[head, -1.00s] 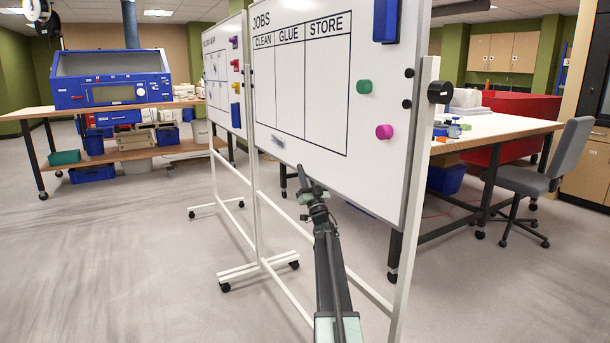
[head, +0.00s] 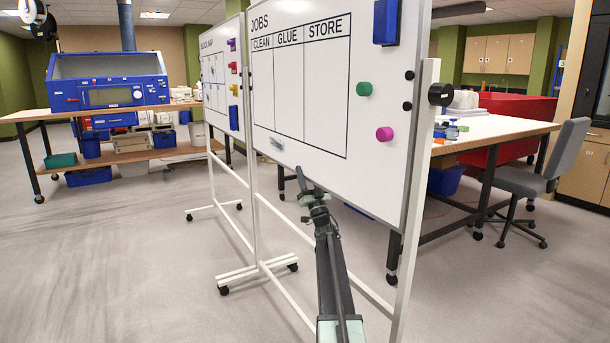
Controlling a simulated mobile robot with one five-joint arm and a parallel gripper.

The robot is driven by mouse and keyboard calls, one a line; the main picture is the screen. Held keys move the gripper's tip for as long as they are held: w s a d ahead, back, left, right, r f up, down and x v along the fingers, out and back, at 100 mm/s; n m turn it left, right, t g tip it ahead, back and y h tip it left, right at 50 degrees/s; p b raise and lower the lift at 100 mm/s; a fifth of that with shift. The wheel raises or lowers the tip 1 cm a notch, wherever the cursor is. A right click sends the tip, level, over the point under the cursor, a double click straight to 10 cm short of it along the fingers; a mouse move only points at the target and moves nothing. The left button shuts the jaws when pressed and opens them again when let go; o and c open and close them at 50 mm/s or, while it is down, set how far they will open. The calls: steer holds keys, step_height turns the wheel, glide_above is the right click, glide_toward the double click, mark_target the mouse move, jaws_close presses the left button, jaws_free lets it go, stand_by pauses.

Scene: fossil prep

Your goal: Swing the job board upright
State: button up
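The job board (head: 320,183) is a white panel headed JOBS with CLEAN, GLUE and STORE columns, on a white wheeled frame (head: 400,290). It stands close to upright; I cannot tell exactly how far it tilts. A dark pivot knob (head: 440,94) shows at the frame's right post. A blue holder (head: 386,22), a green magnet (head: 364,89) and a magenta magnet (head: 384,134) are on its face. My gripper (head: 312,190) is at the board's lower edge, seemingly at or near it. Its fingers are small and dark, so I cannot tell whether they are open or touching.
A second whiteboard (head: 221,75) stands behind to the left. A workbench (head: 500,128) and a grey chair (head: 560,165) are at right. A blue cabinet (head: 110,82) sits on a table at back left. The floor (head: 120,260) at left is clear.

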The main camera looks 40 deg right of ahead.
steer(key=b+v, duration=0.5)
steer(key=v, duration=0.2)
steer(key=shift+s+f, duration=0.25)
steer(key=shift+s, duration=0.05)
